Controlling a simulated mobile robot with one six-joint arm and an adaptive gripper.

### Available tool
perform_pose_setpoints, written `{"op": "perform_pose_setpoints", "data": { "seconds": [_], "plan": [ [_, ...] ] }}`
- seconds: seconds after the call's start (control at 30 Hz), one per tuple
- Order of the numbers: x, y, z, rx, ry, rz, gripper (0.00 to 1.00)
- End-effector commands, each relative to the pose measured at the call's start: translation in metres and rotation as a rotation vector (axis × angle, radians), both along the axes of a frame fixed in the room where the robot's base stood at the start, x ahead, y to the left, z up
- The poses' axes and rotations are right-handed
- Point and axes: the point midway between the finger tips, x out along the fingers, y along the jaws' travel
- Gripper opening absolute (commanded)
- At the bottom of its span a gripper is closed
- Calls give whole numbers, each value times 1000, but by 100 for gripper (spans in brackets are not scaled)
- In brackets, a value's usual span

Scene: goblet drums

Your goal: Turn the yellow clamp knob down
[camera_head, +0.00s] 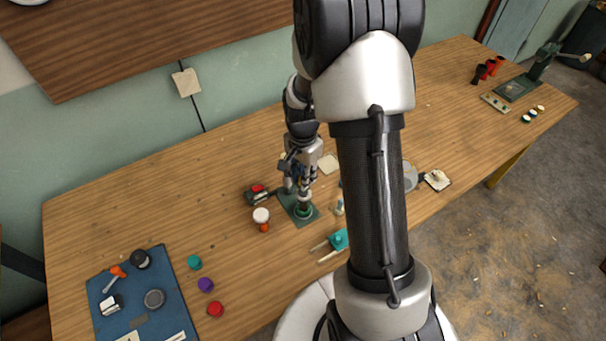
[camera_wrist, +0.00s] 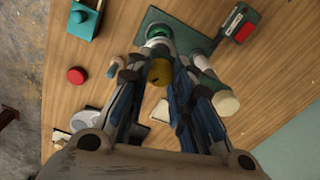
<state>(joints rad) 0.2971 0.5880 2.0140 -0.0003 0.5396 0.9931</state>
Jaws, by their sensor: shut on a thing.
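The yellow clamp knob (camera_wrist: 160,72) shows in the wrist view between the fingers of my gripper (camera_wrist: 161,76), which is shut on it. My gripper (camera_head: 300,185) is above the green stand in the head view, and there its fingers hide most of the clamp. The green stand's base plate (camera_wrist: 198,41) lies on the table, with a round green part (camera_wrist: 159,31) just beyond the knob. The base plate also shows in the head view (camera_head: 291,205). The knob's turn angle cannot be told.
A cream-ended cylinder (camera_wrist: 222,100) is beside one finger. A teal block (camera_wrist: 84,20) and a red disc (camera_wrist: 77,75) lie on the other side. A blue mat (camera_head: 125,305) holds small parts.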

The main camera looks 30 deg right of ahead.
Motion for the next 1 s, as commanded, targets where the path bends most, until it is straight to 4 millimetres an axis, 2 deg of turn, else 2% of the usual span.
{"op": "perform_pose_setpoints", "data": {
  "seconds": [0.23,0.27,0.57,0.87,1.0],
  "plan": [
    [1,0,0,0,-2,-2,0],
    [1,0,0,0,-2,-1,22],
    [0,0,0,0,-1,0,42],
    [0,0,0,0,0,0,43],
    [1,0,10,-1,-3,0,43]
  ]
}}
